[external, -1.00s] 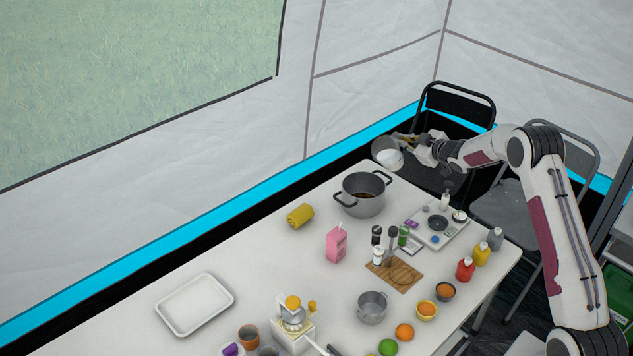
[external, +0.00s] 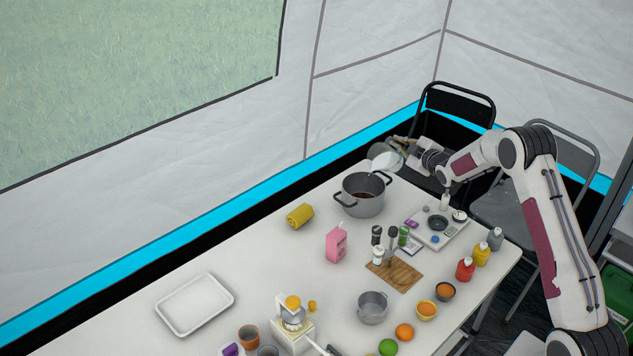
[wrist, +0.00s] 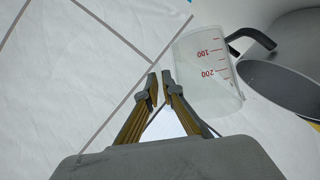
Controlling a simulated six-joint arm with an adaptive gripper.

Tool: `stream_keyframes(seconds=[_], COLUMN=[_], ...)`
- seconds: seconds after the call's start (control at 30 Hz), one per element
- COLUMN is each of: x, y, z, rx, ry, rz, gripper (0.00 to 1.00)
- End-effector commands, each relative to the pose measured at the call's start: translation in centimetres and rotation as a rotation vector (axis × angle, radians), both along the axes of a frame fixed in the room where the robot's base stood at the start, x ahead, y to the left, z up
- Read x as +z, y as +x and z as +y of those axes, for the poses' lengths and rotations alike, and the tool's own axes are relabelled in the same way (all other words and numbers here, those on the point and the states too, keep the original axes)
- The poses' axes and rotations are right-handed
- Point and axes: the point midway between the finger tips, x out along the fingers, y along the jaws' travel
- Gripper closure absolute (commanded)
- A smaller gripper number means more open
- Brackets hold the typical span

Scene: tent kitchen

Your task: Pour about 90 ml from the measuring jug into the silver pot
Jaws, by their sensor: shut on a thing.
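The clear measuring jug (external: 384,160) is held up beside and above the large silver-grey pot (external: 362,204), and looks tilted toward it. The wrist view shows the jug (wrist: 208,82) with red 100 and 200 marks. Something whitish shows in the jug, but its level is unclear. My gripper (external: 406,146) is shut on the jug; the exact grip point is hard to see. Its fingers (wrist: 160,88) are close together at the jug's side in the wrist view. The large pot (wrist: 280,88) has black handles and dark brown contents.
A smaller grey pot (external: 372,309) stands at the table's front. The table's left middle is clear around a white tray (external: 193,304).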

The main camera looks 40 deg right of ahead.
Motion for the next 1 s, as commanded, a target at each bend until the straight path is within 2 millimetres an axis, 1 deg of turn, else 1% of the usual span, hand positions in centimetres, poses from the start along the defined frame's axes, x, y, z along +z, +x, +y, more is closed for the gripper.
stream_keyframes(seconds=[0.5,1.0], x=[0.1,0.11], y=[-0.01,0.1], z=[0.64,0.86], rx=[-0.002,0.002], ry=[-0.101,-0.121], rz=[0.0,-0.004], gripper=[1.0,1.0])
